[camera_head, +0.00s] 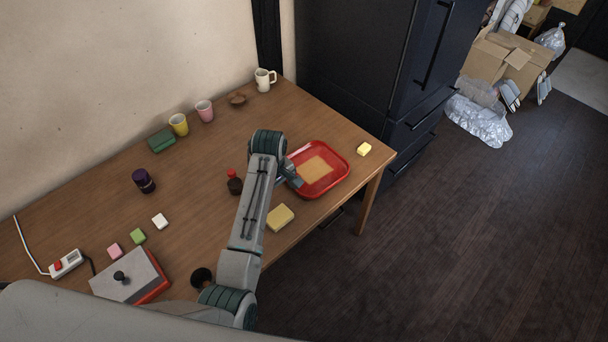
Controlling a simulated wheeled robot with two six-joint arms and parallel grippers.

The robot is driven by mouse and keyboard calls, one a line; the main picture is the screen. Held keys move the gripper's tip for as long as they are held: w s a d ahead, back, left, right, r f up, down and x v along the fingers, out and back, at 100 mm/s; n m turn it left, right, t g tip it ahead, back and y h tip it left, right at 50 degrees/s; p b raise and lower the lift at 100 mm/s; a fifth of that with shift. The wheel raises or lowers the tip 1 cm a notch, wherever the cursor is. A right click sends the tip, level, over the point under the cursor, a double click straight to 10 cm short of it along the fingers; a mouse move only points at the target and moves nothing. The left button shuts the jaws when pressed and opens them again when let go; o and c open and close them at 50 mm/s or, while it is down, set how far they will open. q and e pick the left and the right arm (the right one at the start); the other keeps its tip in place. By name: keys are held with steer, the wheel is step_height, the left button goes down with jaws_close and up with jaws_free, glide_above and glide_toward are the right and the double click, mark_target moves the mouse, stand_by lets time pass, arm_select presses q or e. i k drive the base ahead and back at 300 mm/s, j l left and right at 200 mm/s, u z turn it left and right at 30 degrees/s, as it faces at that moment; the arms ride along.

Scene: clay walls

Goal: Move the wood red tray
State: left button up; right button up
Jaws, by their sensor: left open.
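The red tray (341,159) lies flat on the wooden table near its right end. It has a raised red rim and a wood-coloured square in its middle. My left arm reaches across the table from the lower left, and my left gripper (293,178) is at the tray's left rim. The gripper is small in view and partly hidden by the arm; it is open, and I cannot tell whether it touches the rim. My right gripper does not show.
A red-capped bottle (234,183) stands left of my arm. Cups, blocks and a power strip (66,263) are farther left. A dark cabinet (362,60) stands behind the table's right end.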

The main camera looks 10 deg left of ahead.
mark_target(320, 167)
steer(key=i+l+u, duration=0.15)
steer(key=l, duration=0.3)
steer(key=i+l+u, duration=0.15)
steer(key=l, duration=0.3)
steer(key=i+l+u, duration=0.15)
steer(key=l, duration=0.35)
steer(key=l+u, duration=0.15)
steer(key=l, duration=0.3)
